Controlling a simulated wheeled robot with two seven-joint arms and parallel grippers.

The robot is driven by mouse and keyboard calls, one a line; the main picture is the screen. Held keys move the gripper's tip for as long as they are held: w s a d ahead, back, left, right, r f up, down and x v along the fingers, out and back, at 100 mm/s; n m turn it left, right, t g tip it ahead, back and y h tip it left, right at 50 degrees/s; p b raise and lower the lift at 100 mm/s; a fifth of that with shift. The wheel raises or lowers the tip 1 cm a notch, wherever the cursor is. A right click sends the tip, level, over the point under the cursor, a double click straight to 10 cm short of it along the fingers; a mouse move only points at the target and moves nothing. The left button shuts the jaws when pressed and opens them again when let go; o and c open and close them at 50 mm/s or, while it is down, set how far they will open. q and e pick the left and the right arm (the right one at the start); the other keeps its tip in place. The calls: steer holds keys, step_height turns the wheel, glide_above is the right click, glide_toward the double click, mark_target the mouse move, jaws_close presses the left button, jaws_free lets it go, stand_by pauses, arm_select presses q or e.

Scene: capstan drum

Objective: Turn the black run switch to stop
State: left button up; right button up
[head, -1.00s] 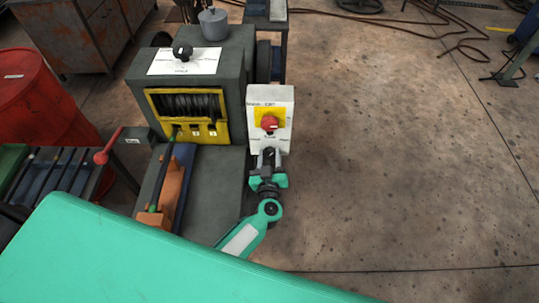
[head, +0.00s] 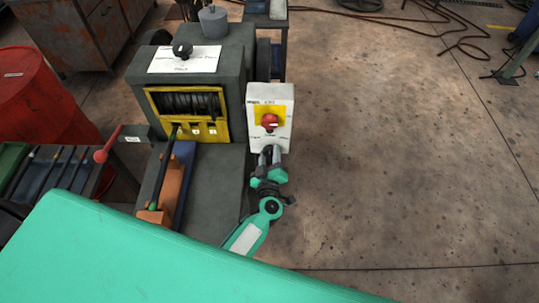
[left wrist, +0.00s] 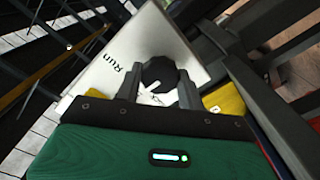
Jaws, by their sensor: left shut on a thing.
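The black run switch (left wrist: 158,76) is a round knob with a white pointer mark, set on a white plate (left wrist: 98,76) that carries the word "Run". My left gripper (left wrist: 158,88) has one finger on each side of the knob and is shut on it. The pointer mark lies toward the lower left in the left wrist view. In the head view my left gripper (head: 270,152) is at the lower end of the white control box (head: 284,140), and the black switch is hidden there. My right gripper is not in view.
A red knob on a yellow plate (head: 270,121) sits on the box just beyond the gripper. The dark machine with its yellow-framed drum (head: 188,103) stands to the left, with another black knob (head: 182,49) on top. Open concrete floor (head: 400,160) lies to the right.

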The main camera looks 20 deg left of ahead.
arm_select(q)
steer(key=o, duration=1)
steer(key=b+v, duration=0.3)
steer(key=v, duration=1.1)
steer(key=shift+w, duration=0.1)
